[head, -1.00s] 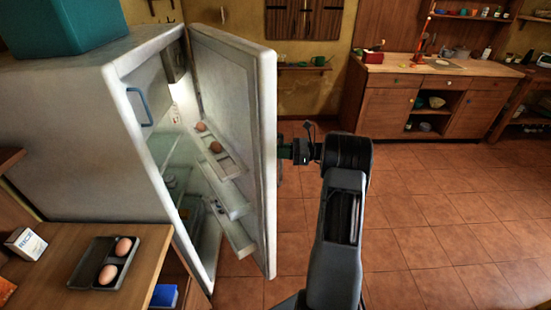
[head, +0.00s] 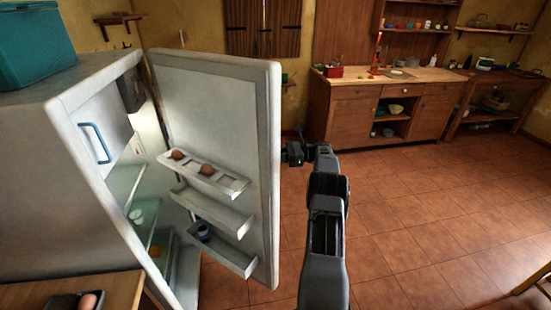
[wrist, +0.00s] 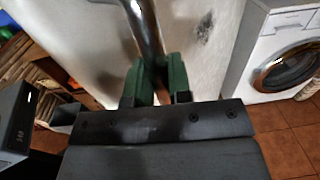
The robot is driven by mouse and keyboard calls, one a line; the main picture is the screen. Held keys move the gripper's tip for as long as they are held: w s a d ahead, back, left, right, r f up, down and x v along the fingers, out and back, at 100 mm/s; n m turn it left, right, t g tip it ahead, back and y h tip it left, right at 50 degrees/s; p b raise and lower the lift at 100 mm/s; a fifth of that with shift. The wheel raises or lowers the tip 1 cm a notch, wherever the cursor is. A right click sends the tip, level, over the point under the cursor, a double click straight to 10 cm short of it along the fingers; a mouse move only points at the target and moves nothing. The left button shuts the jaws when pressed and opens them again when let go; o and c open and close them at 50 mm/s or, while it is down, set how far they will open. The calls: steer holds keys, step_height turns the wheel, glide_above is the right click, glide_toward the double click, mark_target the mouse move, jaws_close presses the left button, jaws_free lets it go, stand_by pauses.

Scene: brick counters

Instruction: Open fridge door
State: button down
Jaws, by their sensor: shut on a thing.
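The fridge (head: 60,165) stands at the left in the head view with its door (head: 225,110) swung wide open. The door's inner shelves face me, with eggs in the top one. My gripper (head: 287,153) is at the outer side of the door, its fingertips mostly hidden behind the door's edge. In the wrist view, my green-fingered gripper (wrist: 160,82) is shut on the fridge door handle (wrist: 143,28), a metal bar. The outer door face (wrist: 95,35) is pale and lies behind the handle.
A teal box (head: 35,45) sits on top of the fridge. A wooden counter (head: 70,290) with an egg tray is at lower left. Open tiled floor (head: 420,220) lies to the right. A washing machine (wrist: 280,50) shows in the wrist view.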

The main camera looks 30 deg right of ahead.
steer(key=shift+w+r, duration=0.1)
steer(key=shift+w, duration=0.1)
stand_by(0.3)
steer(key=c, duration=1.3)
jaws_free()
steer(key=shift+w+a, duration=0.15)
steer(key=shift+o, duration=1)
steer(key=shift+f+b+v, duration=0.15)
steer(key=shift+b+v, duration=0.2)
steer(key=shift+v, duration=1.05)
steer(key=shift+f+b+v, duration=0.1)
steer(key=shift+b+v, duration=0.2)
steer(key=shift+v, duration=2.3)
steer(key=shift+s+a+r, duration=0.1)
steer(key=shift+s+r, duration=0.05)
steer(key=shift+s, duration=0.05)
steer(key=shift+c, duration=0.2)
